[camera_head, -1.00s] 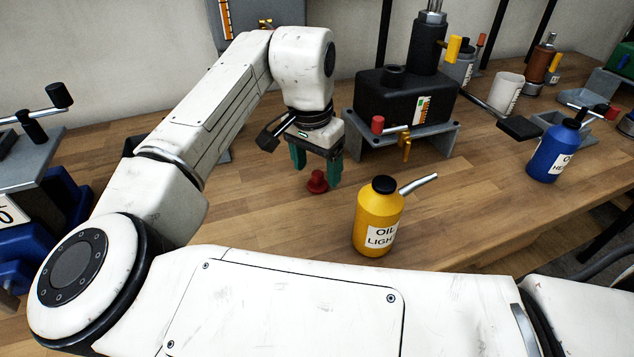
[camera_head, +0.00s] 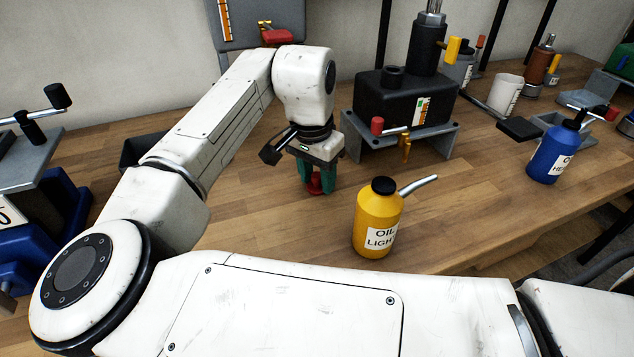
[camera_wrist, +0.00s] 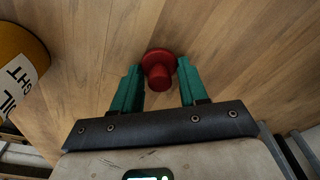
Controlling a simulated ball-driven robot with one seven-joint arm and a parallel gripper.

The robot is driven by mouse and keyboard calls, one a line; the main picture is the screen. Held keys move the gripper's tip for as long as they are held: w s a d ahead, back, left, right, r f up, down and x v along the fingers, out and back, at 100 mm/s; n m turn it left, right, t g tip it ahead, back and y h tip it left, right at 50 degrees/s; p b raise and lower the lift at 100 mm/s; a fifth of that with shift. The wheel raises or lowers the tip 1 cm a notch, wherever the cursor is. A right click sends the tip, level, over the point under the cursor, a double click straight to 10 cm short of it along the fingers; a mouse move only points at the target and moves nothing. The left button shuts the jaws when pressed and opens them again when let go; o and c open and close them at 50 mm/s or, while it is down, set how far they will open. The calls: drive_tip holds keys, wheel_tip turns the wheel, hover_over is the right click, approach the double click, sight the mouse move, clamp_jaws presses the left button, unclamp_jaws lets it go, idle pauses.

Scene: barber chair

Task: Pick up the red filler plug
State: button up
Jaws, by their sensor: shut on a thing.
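The red filler plug (camera_head: 315,184) is at the wooden bench top between the green fingers of my gripper (camera_head: 316,186). In the wrist view the plug (camera_wrist: 159,70) shows a wide round flange and a narrower knob, with a green fingertip on either side of it. My gripper (camera_wrist: 158,80) is shut on the plug and points down at the bench. The plug's underside is hidden, so I cannot tell if it touches the wood.
A yellow oil can (camera_head: 377,222) with a spout stands close to the right of my gripper. A black pump unit (camera_head: 405,105) on a grey stand is behind it to the right. A blue oil can (camera_head: 553,150) stands farther right. Bare bench lies around the plug.

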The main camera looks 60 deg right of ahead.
drive_tip(key=shift+c, duration=0.6)
